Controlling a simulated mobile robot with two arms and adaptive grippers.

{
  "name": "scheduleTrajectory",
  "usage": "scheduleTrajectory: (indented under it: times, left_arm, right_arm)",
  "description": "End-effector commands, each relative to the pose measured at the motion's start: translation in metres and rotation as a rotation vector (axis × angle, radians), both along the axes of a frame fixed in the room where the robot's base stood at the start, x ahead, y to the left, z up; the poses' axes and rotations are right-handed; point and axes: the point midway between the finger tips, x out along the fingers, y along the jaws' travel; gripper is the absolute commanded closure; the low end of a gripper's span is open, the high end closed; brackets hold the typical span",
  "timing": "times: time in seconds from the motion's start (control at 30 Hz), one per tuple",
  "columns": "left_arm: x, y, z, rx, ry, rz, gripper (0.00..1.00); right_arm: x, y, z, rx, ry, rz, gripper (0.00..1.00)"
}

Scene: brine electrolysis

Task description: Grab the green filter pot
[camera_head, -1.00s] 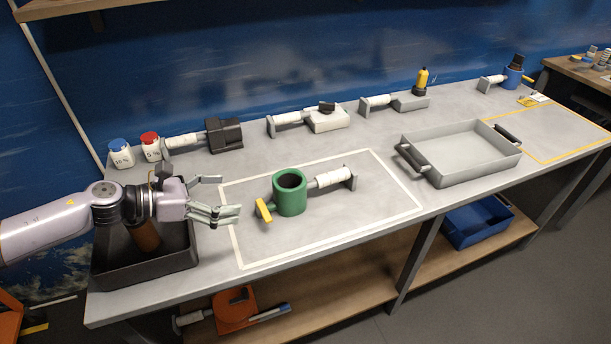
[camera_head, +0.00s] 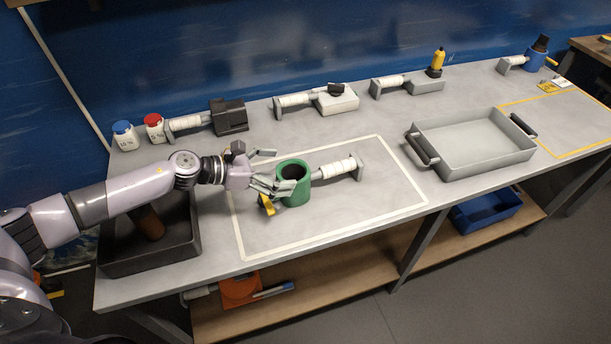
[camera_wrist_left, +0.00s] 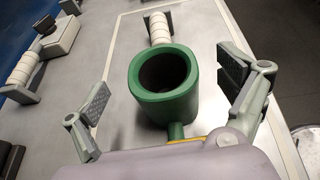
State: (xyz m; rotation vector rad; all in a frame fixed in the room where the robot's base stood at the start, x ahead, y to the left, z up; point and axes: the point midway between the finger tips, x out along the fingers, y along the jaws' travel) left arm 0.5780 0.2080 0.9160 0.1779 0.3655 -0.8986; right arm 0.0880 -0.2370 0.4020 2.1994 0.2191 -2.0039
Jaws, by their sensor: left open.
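The green filter pot (camera_head: 294,187) stands upright inside the white-outlined area of the bench, with a yellow part (camera_head: 266,204) low at its left and a white-wrapped handle (camera_head: 337,167) on its right. My left gripper (camera_head: 277,171) is open at the left side of the pot. In the left wrist view the green pot (camera_wrist_left: 164,108) sits between the two spread fingers of the gripper (camera_wrist_left: 165,95), with a gap at each side. Its dark opening faces the camera. My right gripper is not in view.
A dark tray (camera_head: 185,249) holding a brown cylinder (camera_head: 149,222) lies under my left arm. A grey tray (camera_head: 480,168) stands to the right. White bottles with blue (camera_head: 122,127) and red (camera_head: 153,120) caps and several handled tools line the back. Bench space in front of the pot is clear.

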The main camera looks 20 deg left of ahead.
Motion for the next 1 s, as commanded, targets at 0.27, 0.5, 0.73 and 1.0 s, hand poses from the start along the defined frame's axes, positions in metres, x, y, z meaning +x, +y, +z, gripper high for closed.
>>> scheduleTrajectory:
  times: [0.27, 0.5, 0.73, 1.0]
  left_arm:
    - [0.013, -0.018, -0.003, -0.001, 0.000, -0.002, 0.07]
    - [0.031, -0.041, -0.017, -0.001, 0.001, -0.001, 0.07]
    - [0.034, -0.044, -0.020, 0.001, 0.001, 0.000, 0.07]
    - [0.033, -0.043, -0.020, 0.001, 0.001, 0.000, 0.20]
  right_arm:
    - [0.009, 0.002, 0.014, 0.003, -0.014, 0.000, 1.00]
    - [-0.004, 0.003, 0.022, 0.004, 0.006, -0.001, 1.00]
    - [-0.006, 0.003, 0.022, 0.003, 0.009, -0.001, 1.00]
    - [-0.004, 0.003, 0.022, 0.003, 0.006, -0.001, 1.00]
